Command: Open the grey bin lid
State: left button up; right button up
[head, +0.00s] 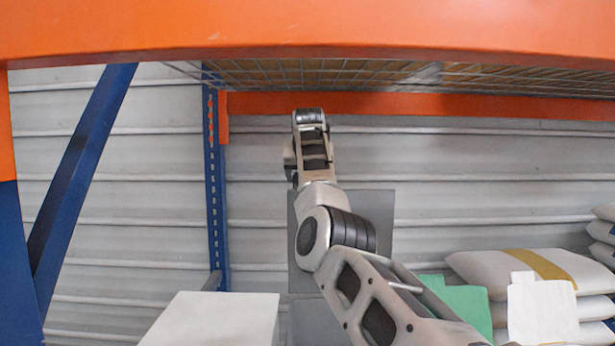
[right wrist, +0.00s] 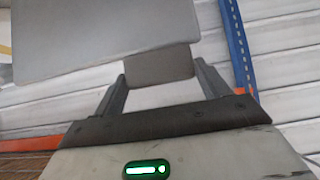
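A flat grey panel (head: 378,225), apparently the grey bin lid, stands upright behind my right arm in the head view. The arm hides much of it. A grey surface (head: 305,322), perhaps the bin, shows below it. In the right wrist view, a large grey panel (right wrist: 95,40) fills the upper left, with a smaller grey tab (right wrist: 158,68) beside it. My right gripper (right wrist: 160,76) has its fingers spread wide, the tab appearing between or just beyond the tips. I cannot tell whether they touch it. My left gripper is in neither view.
An orange rack beam (head: 310,30) and wire shelf (head: 330,75) cross overhead. A blue upright (head: 217,190) stands left of my arm. A white box (head: 215,318) is at lower left. A green item (head: 465,305) and stacked sacks (head: 530,270) sit at right.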

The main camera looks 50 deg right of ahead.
jog(key=o, duration=0.3)
jog(key=shift+r, duration=0.1)
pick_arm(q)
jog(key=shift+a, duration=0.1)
pick_arm(e)
jog(key=shift+s, duration=0.1)
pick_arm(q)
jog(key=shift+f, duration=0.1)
pick_arm(e)
jog(key=shift+a, duration=0.1)
pick_arm(q)
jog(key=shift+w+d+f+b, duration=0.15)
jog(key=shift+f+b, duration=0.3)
jog(key=shift+b, duration=0.7)
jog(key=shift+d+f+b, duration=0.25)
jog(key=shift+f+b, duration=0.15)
jog(key=shift+b, duration=0.75)
pick_arm(e)
jog(key=v, duration=1.6)
